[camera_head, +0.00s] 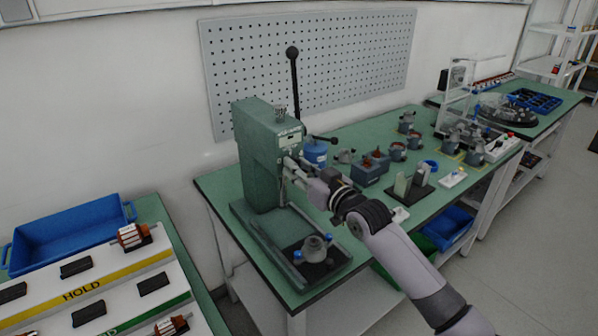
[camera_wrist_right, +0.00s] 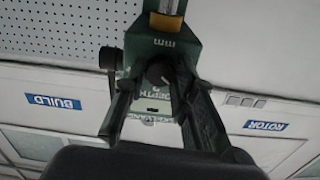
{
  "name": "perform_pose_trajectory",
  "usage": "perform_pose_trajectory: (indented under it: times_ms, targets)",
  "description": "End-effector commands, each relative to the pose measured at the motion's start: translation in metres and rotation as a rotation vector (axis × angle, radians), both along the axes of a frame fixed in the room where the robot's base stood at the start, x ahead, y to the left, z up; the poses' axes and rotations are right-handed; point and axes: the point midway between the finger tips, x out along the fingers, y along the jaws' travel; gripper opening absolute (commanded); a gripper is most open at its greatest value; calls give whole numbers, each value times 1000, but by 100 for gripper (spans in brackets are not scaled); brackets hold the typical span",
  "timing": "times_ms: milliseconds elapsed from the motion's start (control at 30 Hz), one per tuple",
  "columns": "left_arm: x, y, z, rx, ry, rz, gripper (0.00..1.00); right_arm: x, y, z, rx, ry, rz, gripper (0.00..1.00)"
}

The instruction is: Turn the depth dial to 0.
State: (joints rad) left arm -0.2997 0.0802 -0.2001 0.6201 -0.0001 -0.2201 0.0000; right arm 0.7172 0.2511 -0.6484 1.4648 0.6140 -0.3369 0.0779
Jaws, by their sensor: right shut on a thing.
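The green press (camera_head: 258,150) stands on the green bench, with a long black-knobbed lever (camera_head: 293,75) rising from it. My right gripper (camera_head: 290,168) reaches the press's front from the right. In the right wrist view, the dark round depth dial (camera_wrist_right: 158,72) is on the press between the two fingers of my right gripper (camera_wrist_right: 158,80), which is shut on it. A light mark shows on the dial's face, but the number it points to cannot be read. In the head view the dial is hidden by the gripper. My left gripper is not in view.
A grey part (camera_head: 314,248) sits on the press's base. A blue canister (camera_head: 315,151) and a dark block with reddish parts (camera_head: 371,168) stand behind my right arm. A blue tray (camera_head: 70,238) lies at the left. The floor at the right is clear.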

Motion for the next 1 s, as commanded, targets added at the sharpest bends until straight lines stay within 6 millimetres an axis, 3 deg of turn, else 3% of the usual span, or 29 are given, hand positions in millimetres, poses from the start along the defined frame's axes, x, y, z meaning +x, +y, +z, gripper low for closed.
perform_pose_trajectory:
  times_ms: [300, 867, 900, 1000]
  targets:
    - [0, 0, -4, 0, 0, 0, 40, 0, 0, -1, -106, -74, 0, 0]
    - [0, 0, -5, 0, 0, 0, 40, 0, 0, -1, -128, -91, 0, 0]
    - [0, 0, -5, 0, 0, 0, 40, 0, 0, -1, -128, -91, 0, 27]
    - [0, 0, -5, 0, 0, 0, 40, 0, 0, -1, -127, -90, 0, 34]
